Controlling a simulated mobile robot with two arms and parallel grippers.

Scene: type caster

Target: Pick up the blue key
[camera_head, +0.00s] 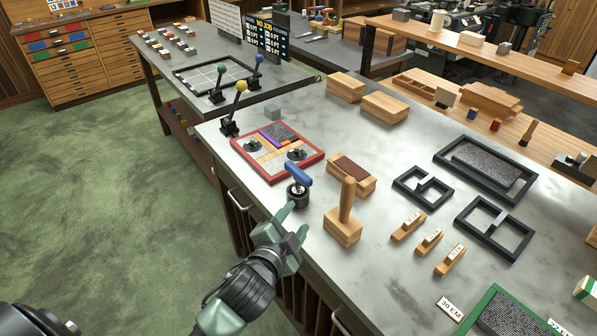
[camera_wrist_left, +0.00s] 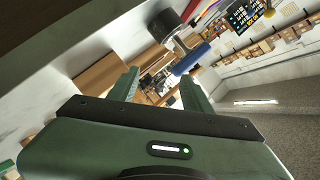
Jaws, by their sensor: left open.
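The blue key (camera_head: 299,173) has a thick blue handle and stands upright in a dark round holder (camera_head: 298,194) near the bench's front edge. In the left wrist view the key (camera_wrist_left: 192,58) lies beyond the fingertips, up and to the right, with the dark holder (camera_wrist_left: 164,24) beside it. My left gripper (camera_head: 295,219) is green, open and empty, just in front of and below the key, apart from its handle. Its two fingers also show in the left wrist view (camera_wrist_left: 160,80). My right gripper is not in view.
A red-framed tray (camera_head: 316,168) lies left of the key. A wooden mallet (camera_head: 344,222) and a wooden block with a brown top (camera_head: 351,174) stand to its right. Levers with green, yellow and blue knobs (camera_head: 240,86) rise further left. Black frames (camera_head: 424,188) lie further right.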

